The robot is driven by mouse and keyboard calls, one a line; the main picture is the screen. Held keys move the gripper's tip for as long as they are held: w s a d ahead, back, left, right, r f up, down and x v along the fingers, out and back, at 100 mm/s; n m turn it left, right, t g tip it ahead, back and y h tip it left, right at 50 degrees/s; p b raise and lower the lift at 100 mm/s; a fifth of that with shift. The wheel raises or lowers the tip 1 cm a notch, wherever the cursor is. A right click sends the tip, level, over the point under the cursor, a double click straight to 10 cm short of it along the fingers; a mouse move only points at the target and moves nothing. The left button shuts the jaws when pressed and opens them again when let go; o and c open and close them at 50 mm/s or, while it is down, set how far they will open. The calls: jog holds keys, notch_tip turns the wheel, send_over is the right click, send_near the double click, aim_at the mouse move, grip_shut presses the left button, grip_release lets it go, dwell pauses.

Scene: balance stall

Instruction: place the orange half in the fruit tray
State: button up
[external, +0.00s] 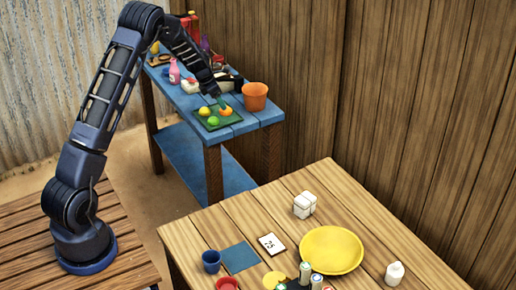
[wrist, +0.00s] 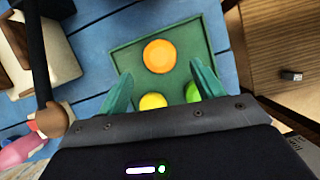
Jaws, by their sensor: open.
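The green fruit tray (external: 232,121) lies on the blue bench at the back, and its floor also shows in the wrist view (wrist: 127,55). The orange half (wrist: 160,56), round with a paler orange face, lies inside the tray, and it also shows in the external view (external: 226,111). A yellow fruit (wrist: 152,101) and a green fruit (wrist: 192,93) lie in the tray too, partly hidden by my gripper in the wrist view. My gripper (wrist: 160,69) is open above the tray. Its teal fingers are apart, with the orange half beyond their tips and nothing held between them.
An orange bucket (external: 255,97) stands right of the tray. A pink bottle (external: 174,71) and other items crowd the bench's far end. The wooden table in front holds a yellow plate (external: 331,250), a blue cup (external: 211,261) and a white block (external: 304,205).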

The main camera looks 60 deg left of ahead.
jog(key=v, duration=0.7)
jog(key=shift+r, duration=0.4)
jog(key=shift+s, duration=0.15)
jog(key=s+d+r+m, duration=0.55)
jog(key=d+r, duration=0.25)
jog(key=d, duration=0.2)
jog(key=s+d+r+m+h, duration=0.1)
jog(key=s+d+r+m, duration=0.4)
jog(key=d+r, duration=0.4)
jog(key=s+d+r+m, duration=0.4)
jog(key=d+r+m, duration=0.3)
jog(key=d, duration=0.5)
jog(key=s+d+m, duration=0.4)
jog(key=s+m, duration=0.1)
jog(key=s, duration=0.4)
jog(key=s+d+m+y, duration=0.1)
jog(key=s+d+m, duration=0.4)
jog(key=s, duration=0.5)
jog(key=s+d+m, duration=0.5)
jog(key=s+m, duration=0.2)
jog(key=s, duration=0.2)
jog(key=shift+s+r+y, duration=0.2)
jog(key=shift+r+y, duration=0.1)
jog(key=shift+r, duration=0.15)
